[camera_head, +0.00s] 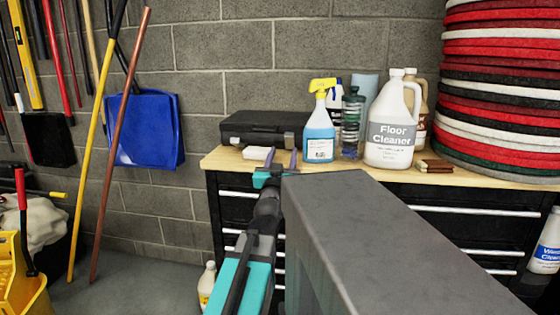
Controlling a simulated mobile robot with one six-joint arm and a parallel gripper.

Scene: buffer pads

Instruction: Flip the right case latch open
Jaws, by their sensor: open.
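A black case (250,127) lies closed on the wooden top of a tool cabinet, near its left end against the wall. A small greyish patch shows on the right part of its front face, but it is too small to tell if it is the right latch or how the latch stands. My gripper (281,158) is in front of the case's right half, with its two fingers apart and nothing seen between them. I cannot tell whether the fingertips touch the case. The fingers hide part of its lower front.
The wooden top (226,162) also holds a white block (257,154), a blue spray bottle (319,138) close to the case's right, a Floor Cleaner jug (390,128), a brown brush (434,166) and a tall pad stack (505,85). A blue dustpan (148,130) hangs left.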

